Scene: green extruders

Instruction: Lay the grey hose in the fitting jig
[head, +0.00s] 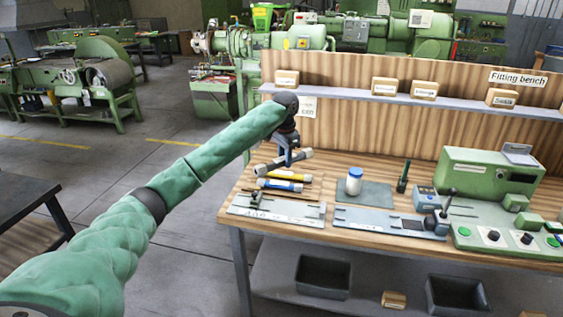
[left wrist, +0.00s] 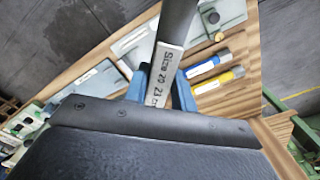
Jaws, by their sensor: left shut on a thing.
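The grey hose (head: 288,162) has dark ends and is held above the back left of the bench. My left gripper (head: 287,153) is shut on it. In the left wrist view the printed grey hose (left wrist: 165,75) lies between my blue fingers (left wrist: 162,88); its near part is hidden by the gripper body. A grey plate with small raised parts (head: 275,209), apparently the fitting jig, lies at the bench's front left, apart from the hose. This plate also shows in the left wrist view (left wrist: 222,14). My right gripper is not in view.
A yellow hose (head: 287,176) and a blue hose (head: 279,185) lie between gripper and plate. A shelf with boxes (head: 384,85) stands behind.

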